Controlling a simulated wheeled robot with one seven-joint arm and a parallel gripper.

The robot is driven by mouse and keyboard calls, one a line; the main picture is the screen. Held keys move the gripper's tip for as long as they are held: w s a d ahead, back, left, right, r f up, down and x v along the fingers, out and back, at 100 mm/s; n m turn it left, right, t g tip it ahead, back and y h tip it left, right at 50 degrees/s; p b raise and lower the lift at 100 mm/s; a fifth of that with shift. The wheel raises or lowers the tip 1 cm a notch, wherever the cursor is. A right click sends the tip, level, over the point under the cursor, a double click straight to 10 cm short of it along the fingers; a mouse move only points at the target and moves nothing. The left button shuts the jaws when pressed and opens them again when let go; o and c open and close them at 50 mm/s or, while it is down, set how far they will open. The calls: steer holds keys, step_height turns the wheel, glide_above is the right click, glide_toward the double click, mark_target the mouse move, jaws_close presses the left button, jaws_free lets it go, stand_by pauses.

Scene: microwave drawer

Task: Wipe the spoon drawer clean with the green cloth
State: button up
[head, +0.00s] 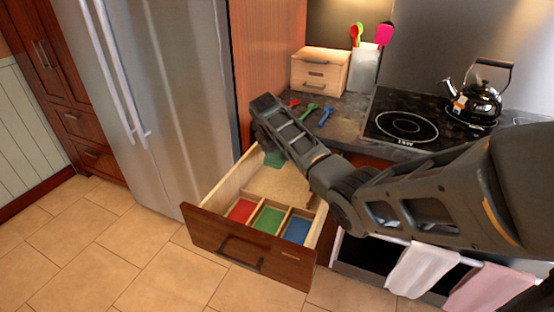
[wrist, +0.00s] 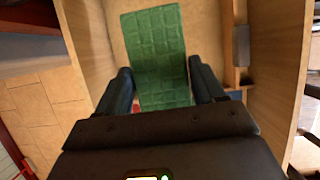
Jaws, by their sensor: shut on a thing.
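The spoon drawer (head: 276,255) is pulled open, with a brown front and pale wooden inside. Its front part has red (head: 242,210), green (head: 268,219) and blue (head: 297,229) compartments; the rear part is bare wood. The green cloth (head: 273,159) is at the drawer's rear, partly hidden by my arm. In the wrist view the cloth (wrist: 157,45) is a quilted green strip between my fingers. My gripper (wrist: 160,80) is shut on it, inside the drawer walls. I cannot tell whether the cloth touches the drawer bottom.
Red (head: 294,102), green (head: 309,109) and blue (head: 325,117) spoons lie on the dark counter (head: 350,122) above the drawer. A small wooden box (head: 319,72), a utensil holder (head: 365,68) and a kettle (head: 482,101) stand behind. The fridge (head: 170,95) is left of the drawer.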

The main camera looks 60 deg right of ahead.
step_height(320, 180, up, 9)
steer(key=shift+r, duration=0.2)
stand_by(0.5)
stand_by(0.4)
